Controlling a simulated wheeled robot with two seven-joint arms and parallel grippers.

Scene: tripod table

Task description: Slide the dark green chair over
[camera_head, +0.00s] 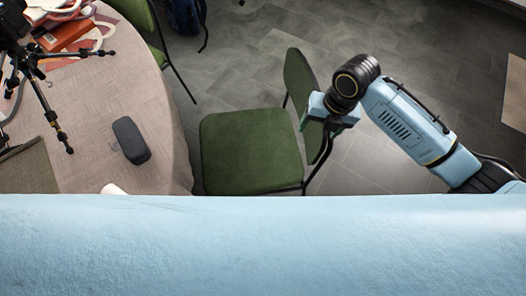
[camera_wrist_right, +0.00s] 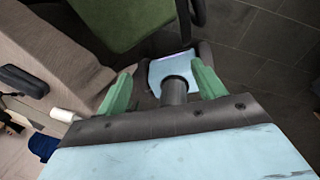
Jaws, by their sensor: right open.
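The dark green chair (camera_head: 250,150) stands beside the round table, its seat facing up and its backrest (camera_head: 298,88) on the right side. My right gripper (camera_head: 318,128) is at the backrest side of the chair and overlaps the backrest in the head view. In the right wrist view my right gripper (camera_wrist_right: 163,68) has its two green fingers spread apart. The chair seat (camera_wrist_right: 122,18) shows beyond the fingers, with its dark frame to the right. I cannot tell whether the fingers touch the chair. My left gripper is out of view.
The round table (camera_head: 90,172) with a cloth stands left of the chair and close to it. A dark case (camera_head: 131,140) and a tripod (camera_head: 45,100) are on it. Another green chair (camera_head: 135,14) is at the back. Grey floor (camera_head: 245,75) is open behind the chair.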

